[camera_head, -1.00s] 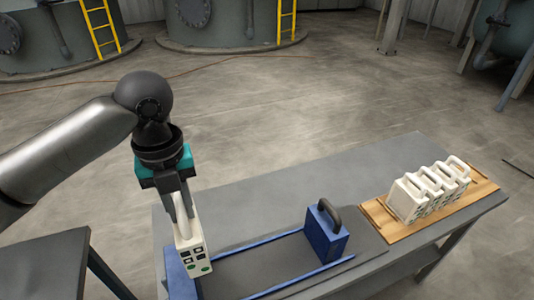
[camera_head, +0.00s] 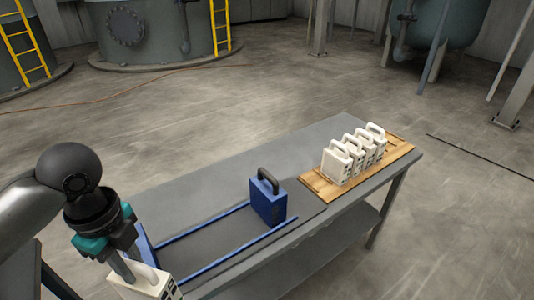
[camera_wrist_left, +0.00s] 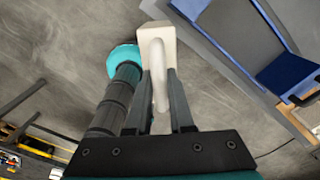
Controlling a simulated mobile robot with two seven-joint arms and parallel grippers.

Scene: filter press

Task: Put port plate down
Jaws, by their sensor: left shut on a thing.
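My left gripper (camera_head: 122,268) is shut on the handle of a white port plate (camera_head: 154,287) at the bottom left of the head view. The picture's lower edge cuts off part of the plate. In the left wrist view the fingers (camera_wrist_left: 160,95) close around the handle, and the plate (camera_wrist_left: 156,36) shows against the floor, beside the table and apart from its rails. My right gripper is not in view.
The grey table (camera_head: 232,168) carries two blue rails (camera_head: 205,230) and a blue block (camera_head: 268,202) with a dark handle. Several white plates (camera_head: 336,166) stand on a wooden board (camera_head: 318,187) at the right.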

